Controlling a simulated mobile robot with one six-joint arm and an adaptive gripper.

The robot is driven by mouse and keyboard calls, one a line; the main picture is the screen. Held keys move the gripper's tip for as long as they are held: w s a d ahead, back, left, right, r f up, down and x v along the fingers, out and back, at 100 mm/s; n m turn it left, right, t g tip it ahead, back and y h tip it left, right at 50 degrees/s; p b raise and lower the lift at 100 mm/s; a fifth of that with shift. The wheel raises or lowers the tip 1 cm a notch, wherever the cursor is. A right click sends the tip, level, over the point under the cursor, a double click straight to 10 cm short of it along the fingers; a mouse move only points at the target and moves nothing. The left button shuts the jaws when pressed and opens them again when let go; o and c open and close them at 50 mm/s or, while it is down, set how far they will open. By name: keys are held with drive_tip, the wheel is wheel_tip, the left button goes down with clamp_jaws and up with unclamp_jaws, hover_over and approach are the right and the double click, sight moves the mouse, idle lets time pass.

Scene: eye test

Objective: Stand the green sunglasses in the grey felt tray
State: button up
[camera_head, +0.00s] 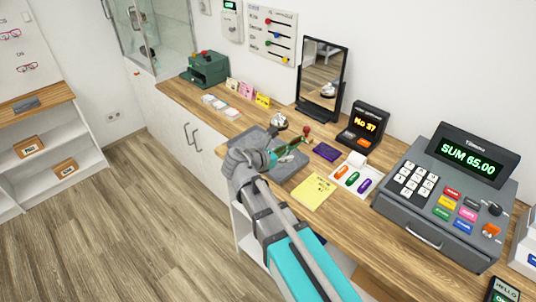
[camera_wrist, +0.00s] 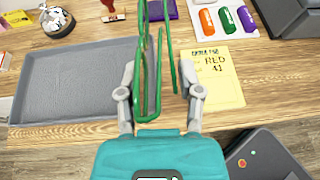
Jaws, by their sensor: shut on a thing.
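My gripper (camera_wrist: 157,78) is shut on the green sunglasses (camera_wrist: 141,88), which stand out between its fingers, away from the palm, in the wrist view. In the head view the sunglasses (camera_head: 292,146) show as a thin green shape at the end of my arm, and my gripper (camera_head: 272,157) partly hides the tray behind it. The grey felt tray (camera_wrist: 75,85) lies flat on the wooden counter, left of the gripper in the wrist view. It looks empty where it shows. In the head view the tray (camera_head: 288,170) shows on both sides of my gripper.
A bell (camera_head: 280,121) and a red-topped stamp (camera_head: 306,131) stand behind the tray. A purple box (camera_head: 327,152), a yellow order card (camera_head: 312,191) and a white tray of coloured cases (camera_head: 346,172) lie to the right.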

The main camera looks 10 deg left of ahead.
drive_tip(key=s+a+r, duration=0.1)
drive_tip(key=a, duration=1.2)
drive_tip(key=shift+s+n+t+y+p, duration=0.35)
drive_tip(key=shift+s+n+t+y, duration=0.05)
drive_tip(key=w+f+b, duration=0.2)
drive_tip(key=w, duration=0.2)
drive_tip(key=w+d+f+b, duration=0.1)
drive_tip(key=w+f+b, duration=0.2)
drive_tip(key=w+d+f+b, duration=0.1)
drive_tip(key=w+f+b, duration=0.1)
drive_tip(key=w+f, duration=0.1)
drive_tip(key=shift+w+b, duration=0.4)
drive_tip(key=shift+w, duration=0.45)
drive_tip(key=shift+w+d+f+b, duration=0.2)
drive_tip(key=shift+w+f+b, duration=0.35)
drive_tip(key=shift+w+b, duration=0.1)
drive_tip(key=shift+f, duration=0.1)
